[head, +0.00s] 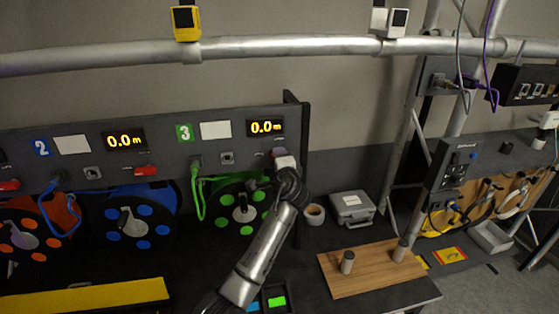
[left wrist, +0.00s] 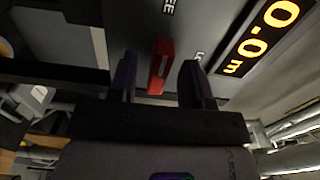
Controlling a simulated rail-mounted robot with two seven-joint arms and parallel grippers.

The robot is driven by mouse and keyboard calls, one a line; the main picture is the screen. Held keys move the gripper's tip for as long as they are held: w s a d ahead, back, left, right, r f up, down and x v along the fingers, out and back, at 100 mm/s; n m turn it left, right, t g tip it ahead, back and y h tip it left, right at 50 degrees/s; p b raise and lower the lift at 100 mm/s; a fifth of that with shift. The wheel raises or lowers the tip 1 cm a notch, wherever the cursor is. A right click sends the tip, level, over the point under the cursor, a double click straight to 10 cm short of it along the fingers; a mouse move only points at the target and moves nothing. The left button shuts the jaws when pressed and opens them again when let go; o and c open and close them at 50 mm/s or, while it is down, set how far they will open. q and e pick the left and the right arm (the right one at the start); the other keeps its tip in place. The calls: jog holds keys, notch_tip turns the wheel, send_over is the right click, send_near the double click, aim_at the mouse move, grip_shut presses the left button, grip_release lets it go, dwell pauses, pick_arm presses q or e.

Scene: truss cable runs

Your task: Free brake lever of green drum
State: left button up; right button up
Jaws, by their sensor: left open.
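The green drum (head: 240,212), marked 3, hangs under the grey panel (head: 70,145) in the head view, with a green cable at its left. My left gripper (head: 281,156) is up at the panel, below the green drum's 0.0 m display (head: 264,127). It covers the green drum's brake lever in the head view. In the left wrist view the red brake lever (left wrist: 161,66) stands between the two open dark fingers (left wrist: 159,82), with a visible gap on each side. Part of a label ending in "EE" shows beyond the lever's upper end. My right gripper is not in view.
Blue (head: 150,210) and orange (head: 25,235) drums hang to the left; the blue drum's red lever (head: 145,170) is visible. A panel end post (head: 293,110) stands just right of my gripper. A cup (head: 314,214), grey case (head: 352,207) and wooden board (head: 370,267) lie right.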

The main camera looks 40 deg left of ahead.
pick_arm(q)
jog(key=b+v, duration=0.1)
jog(key=v, duration=1.3)
jog(key=shift+w, duration=0.1)
dwell(0.3)
